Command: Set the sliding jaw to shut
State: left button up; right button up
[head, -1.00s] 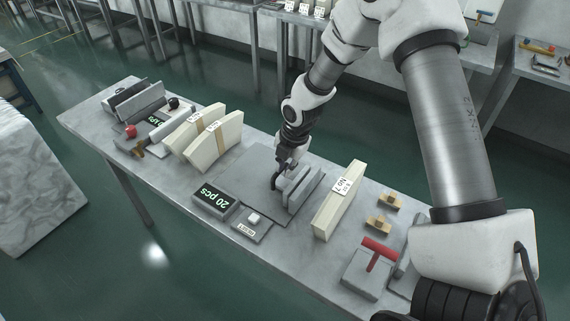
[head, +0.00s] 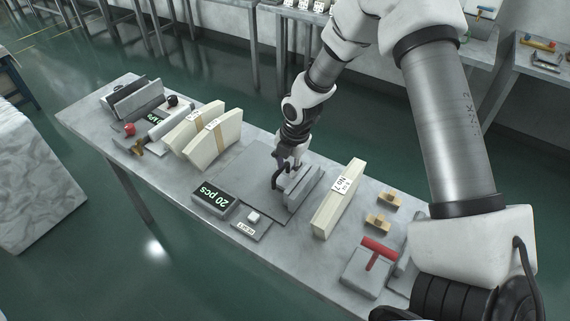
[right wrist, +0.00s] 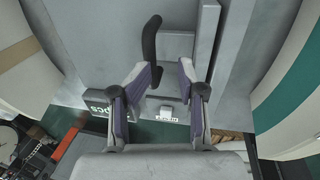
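The clamp with the sliding jaw (head: 293,184) is a set of upright grey blocks on a flat grey plate (head: 247,168) at the middle of the bench. A narrow gap shows between its blocks, but I cannot tell exactly how far it is open. A curved black handle (head: 275,179) stands at its left side; it also shows as a black bar in the right wrist view (right wrist: 150,42). My right gripper (right wrist: 167,72) is open, its two pads apart with the handle's lower end near the left pad. In the head view my right gripper (head: 288,160) is just behind the handle. My left gripper is out of view.
A labelled pale stack (head: 339,200) stands close on the right, pale banded stacks (head: 205,135) on the left. A red T-handle (head: 379,251) is at the right end.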

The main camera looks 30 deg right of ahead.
notch_tip(320, 180, up, 8)
jog(key=s+p, duration=0.1)
jog(key=p, duration=0.5)
jog(key=shift+s+d, duration=0.2)
jog(key=shift+d, duration=0.1)
jog(key=shift+p, duration=0.5)
notch_tip(320, 180, up, 12)
jog(key=s, duration=0.2)
jog(key=shift+d, duration=0.45)
jog(key=shift+f, duration=0.15)
